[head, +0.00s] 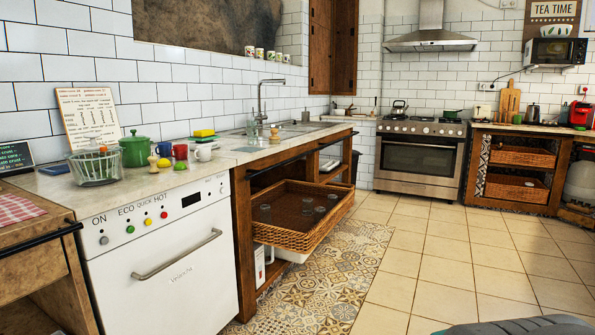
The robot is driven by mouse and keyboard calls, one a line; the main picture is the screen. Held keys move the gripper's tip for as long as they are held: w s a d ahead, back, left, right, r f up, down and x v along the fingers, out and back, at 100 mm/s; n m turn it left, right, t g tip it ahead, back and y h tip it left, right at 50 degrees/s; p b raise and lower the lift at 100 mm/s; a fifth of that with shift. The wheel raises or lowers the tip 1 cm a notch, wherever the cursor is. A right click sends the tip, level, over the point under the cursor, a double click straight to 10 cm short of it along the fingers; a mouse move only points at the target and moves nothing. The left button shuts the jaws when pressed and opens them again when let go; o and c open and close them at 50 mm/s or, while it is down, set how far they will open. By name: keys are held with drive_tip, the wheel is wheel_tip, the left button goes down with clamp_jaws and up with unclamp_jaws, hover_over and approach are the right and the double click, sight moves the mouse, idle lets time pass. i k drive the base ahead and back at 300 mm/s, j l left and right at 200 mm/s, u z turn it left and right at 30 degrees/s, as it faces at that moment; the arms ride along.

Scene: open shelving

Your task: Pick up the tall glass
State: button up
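A woven basket drawer (300,243) is pulled out under the counter at the middle of the head view. Several small clear glasses stand in it. One glass (265,213) is at the left side of the basket, and another glass (308,204) is nearer the middle. More stand at the right, including a glass (333,198). They are faint and small, so I cannot tell which is the tall glass. My gripper is not in view.
A white dishwasher (165,258) stands left of the drawer. The patterned mat (335,280) and tiled floor (430,265) are clear to the right.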

sight(252, 125)
drive_tip(key=i+l+u, duration=0.25)
drive_tip(key=i, duration=0.25)
drive_tip(key=i+l+u, duration=0.15)
drive_tip(key=i+u, duration=0.15)
drive_tip(key=i, duration=0.2)
